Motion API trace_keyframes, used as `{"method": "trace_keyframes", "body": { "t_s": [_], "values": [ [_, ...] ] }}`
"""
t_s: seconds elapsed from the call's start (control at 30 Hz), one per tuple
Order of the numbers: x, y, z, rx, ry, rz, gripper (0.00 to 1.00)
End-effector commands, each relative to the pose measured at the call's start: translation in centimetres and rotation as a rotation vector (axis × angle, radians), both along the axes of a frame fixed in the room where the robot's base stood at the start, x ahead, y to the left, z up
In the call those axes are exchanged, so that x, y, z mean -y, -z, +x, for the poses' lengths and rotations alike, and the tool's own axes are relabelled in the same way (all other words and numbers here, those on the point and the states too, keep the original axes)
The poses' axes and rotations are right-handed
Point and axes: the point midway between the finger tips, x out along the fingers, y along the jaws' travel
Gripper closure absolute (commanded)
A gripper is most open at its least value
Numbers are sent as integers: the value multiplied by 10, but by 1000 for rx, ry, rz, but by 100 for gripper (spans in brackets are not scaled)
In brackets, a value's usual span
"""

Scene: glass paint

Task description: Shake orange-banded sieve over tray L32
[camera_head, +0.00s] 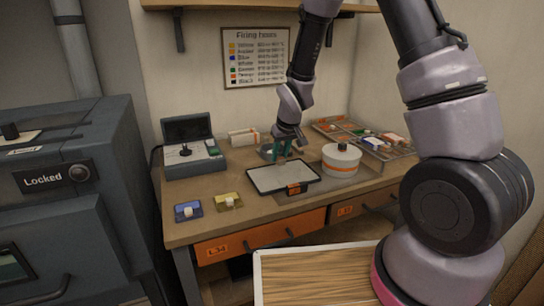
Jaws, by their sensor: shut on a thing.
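A flat tray (262,187) with a dark rim and a pale grey inside lies on the workbench, with an orange label on its front edge too small to read surely. A white round drum (341,164) with an orange band and a dark knob stands upright to its right; it may be the orange-banded sieve. My gripper (283,154), with teal fingers, points down behind the tray, left of the drum and apart from it in the picture. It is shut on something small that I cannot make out. A grey round thing (266,151) shows beside the fingers; I cannot tell whether they touch it.
A grey instrument (194,158) stands at the back left. Blue (188,211) and yellow (228,201) small trays lie at the front left. A rack of coloured pieces (374,140) fills the right back. A grey furnace marked Locked (65,190) stands left of the bench.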

Motion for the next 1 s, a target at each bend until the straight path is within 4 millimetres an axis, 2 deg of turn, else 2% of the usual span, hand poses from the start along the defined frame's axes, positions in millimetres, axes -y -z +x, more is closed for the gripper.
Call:
{"method": "trace_keyframes", "body": {
  "t_s": [0.6,1.0],
  "values": [
    [60,0,20,0,4,1,100],
    [94,0,31,1,2,1,100]
  ]
}}
